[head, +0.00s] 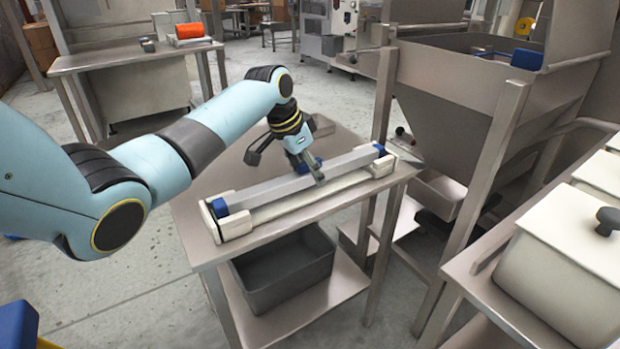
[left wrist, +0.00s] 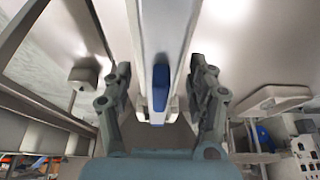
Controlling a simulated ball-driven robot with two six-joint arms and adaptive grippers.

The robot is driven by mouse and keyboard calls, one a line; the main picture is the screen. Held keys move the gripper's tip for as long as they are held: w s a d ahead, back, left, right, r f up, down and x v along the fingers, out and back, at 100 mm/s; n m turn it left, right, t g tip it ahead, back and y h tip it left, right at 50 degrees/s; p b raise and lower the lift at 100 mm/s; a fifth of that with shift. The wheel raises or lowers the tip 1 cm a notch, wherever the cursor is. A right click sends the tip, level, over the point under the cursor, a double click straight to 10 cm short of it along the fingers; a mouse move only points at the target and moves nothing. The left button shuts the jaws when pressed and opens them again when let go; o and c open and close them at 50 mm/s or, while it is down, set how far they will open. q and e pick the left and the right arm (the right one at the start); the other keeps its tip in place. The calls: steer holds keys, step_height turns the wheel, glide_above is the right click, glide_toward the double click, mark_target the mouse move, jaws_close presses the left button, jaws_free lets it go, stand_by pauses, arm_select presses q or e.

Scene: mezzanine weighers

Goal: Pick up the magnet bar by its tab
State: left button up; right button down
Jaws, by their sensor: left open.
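The magnet bar (head: 262,192) is a long grey bar with blue end caps. It lies level along pale supports on the steel table (head: 196,228). Its blue tab (head: 311,163) is partly hidden by my gripper near mid-bar; in the left wrist view the tab (left wrist: 160,86) is plain. My left gripper (head: 310,172) is open, pointing down over the bar. In the left wrist view its fingers (left wrist: 160,98) stand on either side of the tab, with visible gaps and nothing gripped. My right gripper is not in view.
A dark grey bin (head: 285,270) sits on the table's lower shelf. A steel hopper (head: 455,85) on legs stands close to the right. A pale lidded container (head: 565,270) is at the far right. Another table (head: 130,55) with an orange roll (head: 190,31) stands behind.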

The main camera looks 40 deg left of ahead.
arm_select(q)
steer(key=shift+w+f, duration=0.1)
steer(key=shift+f, duration=0.05)
jaws_close()
stand_by(0.4)
